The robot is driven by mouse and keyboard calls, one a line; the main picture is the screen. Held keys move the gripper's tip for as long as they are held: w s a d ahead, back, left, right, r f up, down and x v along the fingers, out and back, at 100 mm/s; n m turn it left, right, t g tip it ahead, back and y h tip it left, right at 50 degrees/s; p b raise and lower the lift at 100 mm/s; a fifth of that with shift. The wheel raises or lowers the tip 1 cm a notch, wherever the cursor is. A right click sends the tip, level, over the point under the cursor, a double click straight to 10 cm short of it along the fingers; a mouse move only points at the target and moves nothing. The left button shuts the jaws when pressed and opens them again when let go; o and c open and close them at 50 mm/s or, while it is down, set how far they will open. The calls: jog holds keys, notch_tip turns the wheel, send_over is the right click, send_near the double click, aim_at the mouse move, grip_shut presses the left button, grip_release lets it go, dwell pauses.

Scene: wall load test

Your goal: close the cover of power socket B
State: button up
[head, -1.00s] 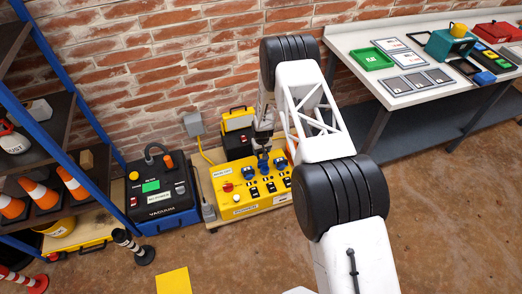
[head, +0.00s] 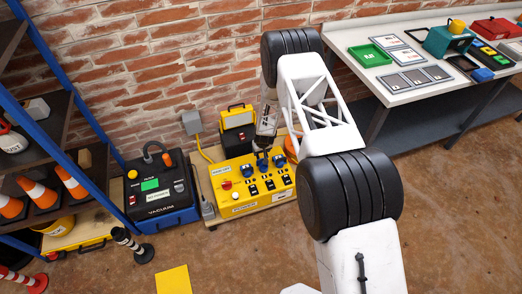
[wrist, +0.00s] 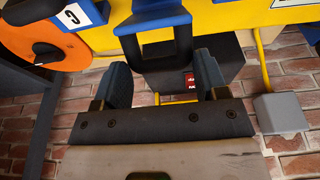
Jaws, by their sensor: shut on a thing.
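The middle blue socket (head: 262,161) lies just below my gripper (head: 258,147), which is small and partly hidden there. In the wrist view, my gripper (wrist: 163,80) has its two dark fingers closed around a dark part of a blue socket cover (wrist: 153,18). The cover sticks out from the panel. A neighbouring blue socket with a label reading C (wrist: 72,15) is at its left. No B label is readable.
An orange disc (wrist: 42,45) is close by in the wrist view. The floor in front is mostly clear.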

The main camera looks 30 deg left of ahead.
jog(key=shift+w+d+r, duration=0.1)
jog(key=shift+w+d, duration=0.15)
jog(key=shift+d, duration=0.05)
dwell(0.5)
jog(key=o, duration=1)
jog(key=shift+c, duration=0.2)
jog(key=shift+o, duration=0.4)
jog(key=shift+s+a, duration=0.1)
jog(key=shift+s, duration=0.05)
jog(key=shift+s, duration=0.1)
jog(key=v, duration=0.7)
jog(key=shift+r, duration=0.3)
